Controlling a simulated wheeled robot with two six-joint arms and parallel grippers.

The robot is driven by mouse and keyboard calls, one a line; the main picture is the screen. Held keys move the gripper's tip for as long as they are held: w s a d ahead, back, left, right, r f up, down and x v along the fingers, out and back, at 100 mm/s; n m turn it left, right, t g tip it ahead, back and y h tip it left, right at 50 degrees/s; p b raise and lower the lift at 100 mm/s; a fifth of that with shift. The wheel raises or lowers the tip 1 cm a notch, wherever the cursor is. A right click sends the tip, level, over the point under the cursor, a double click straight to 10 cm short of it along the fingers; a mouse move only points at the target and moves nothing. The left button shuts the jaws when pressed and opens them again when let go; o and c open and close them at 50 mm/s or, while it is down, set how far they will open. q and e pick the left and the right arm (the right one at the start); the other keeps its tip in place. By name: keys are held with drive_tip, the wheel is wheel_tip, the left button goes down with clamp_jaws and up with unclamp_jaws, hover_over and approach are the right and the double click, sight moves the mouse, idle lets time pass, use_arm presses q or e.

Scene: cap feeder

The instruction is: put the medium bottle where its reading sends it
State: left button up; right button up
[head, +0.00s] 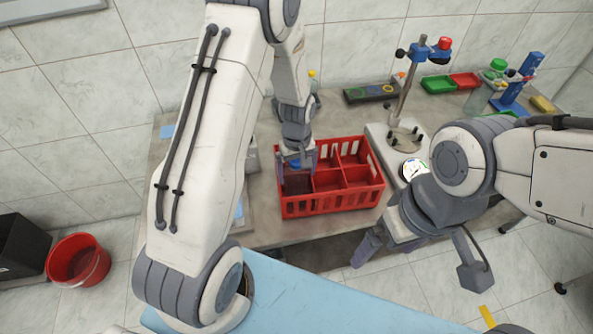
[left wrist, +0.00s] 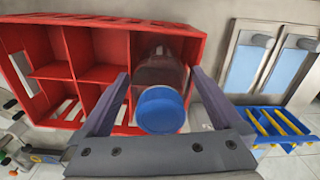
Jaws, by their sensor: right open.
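A bottle (left wrist: 160,72) with a blue cap (left wrist: 161,110) stands in a corner compartment of a red divided crate (left wrist: 100,12). In the head view its blue cap (head: 295,163) shows small at the crate's left side. My left gripper (head: 297,160) reaches down over that compartment. In the left wrist view its two fingers (left wrist: 162,78) are on either side of the bottle, with a small gap on each side. The reading on the bottle cannot be seen. My right gripper (head: 388,250) is open and empty in front of the bench, right of the crate (head: 333,208).
Right of the crate stands a post stand (head: 408,95) with a round white dial (head: 413,169) near its base. A dark panel with coloured rings (head: 370,92), green tray (head: 438,83) and red tray (head: 466,80) lie behind. A green-capped bottle (head: 497,66) stands far right. A red bucket (head: 78,260) is on the floor.

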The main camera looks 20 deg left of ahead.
sight(297, 160)
use_arm(q)
drive_tip(key=shift+r, duration=0.65)
wheel_tip(297, 160, up, 11)
drive_tip(key=shift+r+b, duration=0.1)
drive_tip(key=shift+b, duration=0.95)
drive_tip(key=shift+f, duration=0.2)
wheel_tip(297, 160, down, 12)
drive_tip(key=shift+s+r+p, duration=0.1)
drive_tip(key=shift+p, duration=1.05)
wheel_tip(297, 160, up, 2)
drive_tip(key=shift+r+b, duration=0.25)
drive_tip(key=shift+b, duration=0.05)
drive_tip(key=shift+r, duration=0.6)
drive_tip(key=shift+f, duration=0.1)
